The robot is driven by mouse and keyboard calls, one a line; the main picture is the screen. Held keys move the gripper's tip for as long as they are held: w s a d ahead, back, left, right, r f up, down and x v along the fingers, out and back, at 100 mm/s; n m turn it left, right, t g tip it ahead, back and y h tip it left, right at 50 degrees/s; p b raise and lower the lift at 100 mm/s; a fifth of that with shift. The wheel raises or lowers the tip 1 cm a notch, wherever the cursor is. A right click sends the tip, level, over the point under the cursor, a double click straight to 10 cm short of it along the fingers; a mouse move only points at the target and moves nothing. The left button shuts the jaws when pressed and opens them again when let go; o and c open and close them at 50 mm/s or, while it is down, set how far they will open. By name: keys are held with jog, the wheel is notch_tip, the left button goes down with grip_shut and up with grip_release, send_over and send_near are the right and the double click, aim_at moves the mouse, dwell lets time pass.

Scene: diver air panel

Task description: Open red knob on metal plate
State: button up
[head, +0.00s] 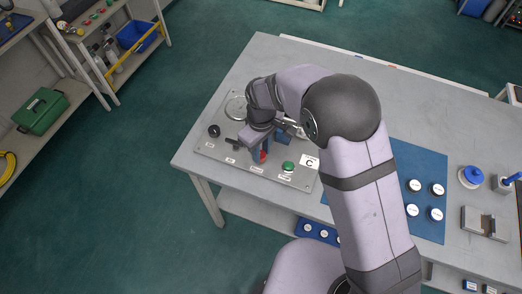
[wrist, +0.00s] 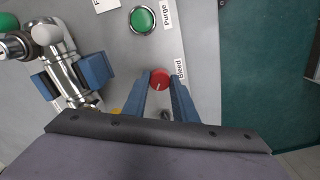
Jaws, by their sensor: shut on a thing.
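The metal plate (head: 217,150) lies on the grey table, with labels along its near edge. The red knob (wrist: 160,78) shows at the fingertips of my gripper (wrist: 161,84) in the wrist view, next to the "Bleed" label. My gripper's blue fingers are closed in around the knob, one on each side. In the head view the red knob (head: 263,156) is partly hidden by my gripper (head: 264,157).
A green "Purge" button (wrist: 143,20) sits beside the red knob; it also shows in the head view (head: 288,166). A metal fitting with blue parts (wrist: 65,60) stands nearby. A dial gauge (head: 236,108) and a black knob (head: 214,131) are on the plate. A blue mat (head: 423,160) lies to the right.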

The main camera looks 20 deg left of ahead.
jog(key=n, duration=0.4)
jog(key=shift+n, duration=0.3)
jog(key=shift+a, duration=0.1)
dwell(0.4)
jog(key=o, duration=1)
jog(key=shift+o, duration=0.2)
jog(key=shift+r+b, duration=1.3)
jog(key=shift+r, duration=2.45)
